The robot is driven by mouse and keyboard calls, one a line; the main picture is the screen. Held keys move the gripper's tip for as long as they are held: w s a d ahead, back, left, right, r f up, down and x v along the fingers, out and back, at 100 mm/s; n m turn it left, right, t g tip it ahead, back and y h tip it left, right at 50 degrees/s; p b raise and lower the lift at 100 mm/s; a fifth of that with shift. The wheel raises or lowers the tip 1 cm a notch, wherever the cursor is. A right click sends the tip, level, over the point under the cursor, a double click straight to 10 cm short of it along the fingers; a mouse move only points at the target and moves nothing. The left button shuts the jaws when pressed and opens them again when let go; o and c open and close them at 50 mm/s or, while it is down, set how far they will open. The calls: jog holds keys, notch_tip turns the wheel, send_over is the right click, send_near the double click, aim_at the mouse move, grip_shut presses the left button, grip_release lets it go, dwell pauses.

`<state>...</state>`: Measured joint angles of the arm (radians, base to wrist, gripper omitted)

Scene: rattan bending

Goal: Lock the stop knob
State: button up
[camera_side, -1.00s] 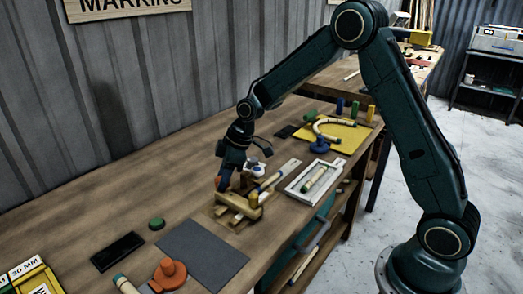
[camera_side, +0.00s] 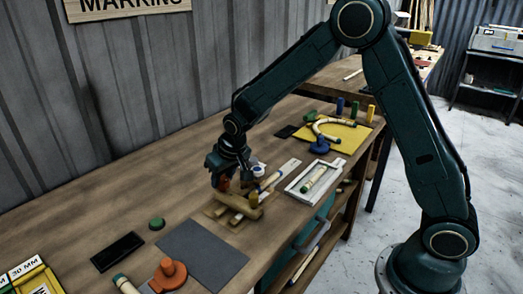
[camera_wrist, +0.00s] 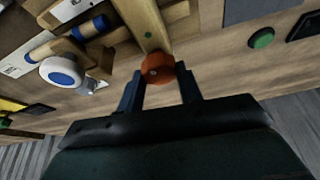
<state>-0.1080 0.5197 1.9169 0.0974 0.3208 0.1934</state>
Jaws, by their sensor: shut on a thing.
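The stop knob is an orange-red round knob (camera_wrist: 160,68) at the end of a wooden bar (camera_wrist: 143,22) on the bending jig. In the wrist view it sits between my two dark fingers. My gripper (camera_wrist: 160,88) is shut on the knob. In the side view my gripper (camera_side: 225,180) points down at the left end of the wooden jig (camera_side: 238,206), and the knob shows only as a small red patch. A rattan rod with a blue band (camera_wrist: 85,30) lies beside the bar. Whether the knob is turned to its locked position cannot be told.
A white and blue round knob (camera_wrist: 62,72) stands left of my fingers. In the side view, a dark grey mat (camera_side: 202,255), a green button (camera_side: 157,223) and a black pad (camera_side: 118,251) lie left of the jig. A white tray (camera_side: 300,192) lies right.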

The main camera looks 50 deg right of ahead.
jog(key=shift+a+m+h, duration=0.1)
jog(key=shift+m+h, duration=0.5)
jog(key=shift+m, duration=0.9)
jog(key=o, duration=1)
jog(key=shift+g, duration=0.3)
jog(key=v, duration=1.4)
